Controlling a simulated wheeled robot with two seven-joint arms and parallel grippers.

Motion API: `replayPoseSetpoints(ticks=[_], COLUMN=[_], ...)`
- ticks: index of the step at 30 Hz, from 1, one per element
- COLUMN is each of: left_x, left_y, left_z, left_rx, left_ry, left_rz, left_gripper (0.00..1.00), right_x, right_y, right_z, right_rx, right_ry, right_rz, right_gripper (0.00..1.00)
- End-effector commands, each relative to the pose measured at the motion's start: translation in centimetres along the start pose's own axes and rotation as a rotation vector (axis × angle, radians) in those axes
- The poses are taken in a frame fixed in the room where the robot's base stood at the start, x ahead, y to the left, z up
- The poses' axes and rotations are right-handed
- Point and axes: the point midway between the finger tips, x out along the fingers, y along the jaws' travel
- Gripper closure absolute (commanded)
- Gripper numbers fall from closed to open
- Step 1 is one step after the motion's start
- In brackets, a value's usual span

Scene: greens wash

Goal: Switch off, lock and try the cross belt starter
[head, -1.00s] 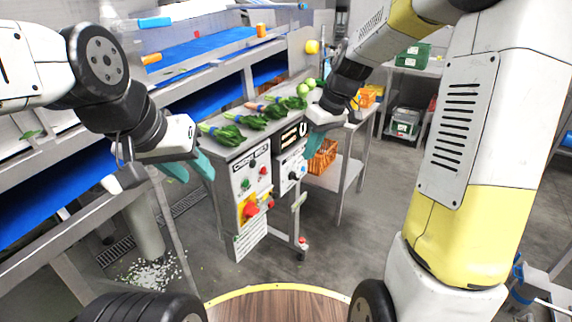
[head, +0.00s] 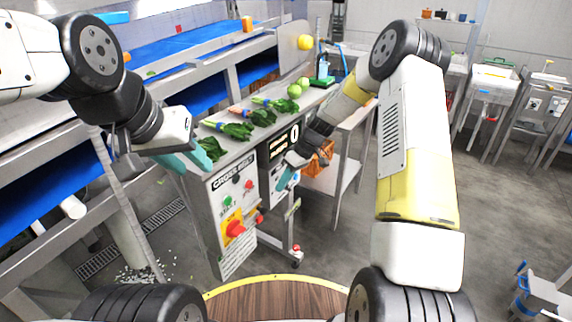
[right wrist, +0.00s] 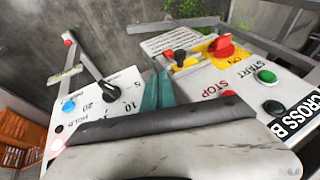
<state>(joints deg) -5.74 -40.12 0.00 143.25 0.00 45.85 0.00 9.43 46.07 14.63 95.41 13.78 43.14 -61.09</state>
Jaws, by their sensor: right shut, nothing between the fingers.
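The cross belt starter (head: 213,193) is a grey box on the bench end, labelled CROSS BELT. Its red rotary handle (head: 235,229) sits on a yellow plate; it also shows in the right wrist view (right wrist: 222,47), with ON lettering beside it. A green START button (right wrist: 266,76) and red STOP button (right wrist: 228,93) are on the same face. A small red and black piece (right wrist: 180,57) is by the plate's edge; I cannot tell what it is. My right gripper (head: 285,180) is shut and empty, before the neighbouring dial panel. My left gripper (head: 187,164) is open and empty, left of the box.
The dial panel (right wrist: 97,106) has a black knob and a blue button. Leafy bunches (head: 238,130) lie on the bench top. An orange crate (head: 318,160) stands on a lower shelf behind.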

Motion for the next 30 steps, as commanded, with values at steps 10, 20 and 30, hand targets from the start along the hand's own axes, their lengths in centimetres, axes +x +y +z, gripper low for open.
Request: replayPoseSetpoints(ticks=[10, 20, 30], left_x=[0.0, 0.0, 0.0], left_y=[0.0, 0.0, 0.0], left_z=[0.0, 0.0, 0.0], left_rx=[0.0, 0.0, 0.0], left_ry=[0.0, 0.0, 0.0], left_rz=[0.0, 0.0, 0.0], left_gripper=[0.64, 0.64, 0.64], right_x=[5.0, 5.6, 6.4], right_y=[-2.1, -2.7, -5.0], right_z=[0.5, 0.6, 0.9], right_rx=[-0.001, 0.0, -0.002], right_ry=[-0.002, 0.0, -0.002], right_rz=[0.0, 0.001, -0.002], right_gripper=[1.0, 1.0, 1.0])
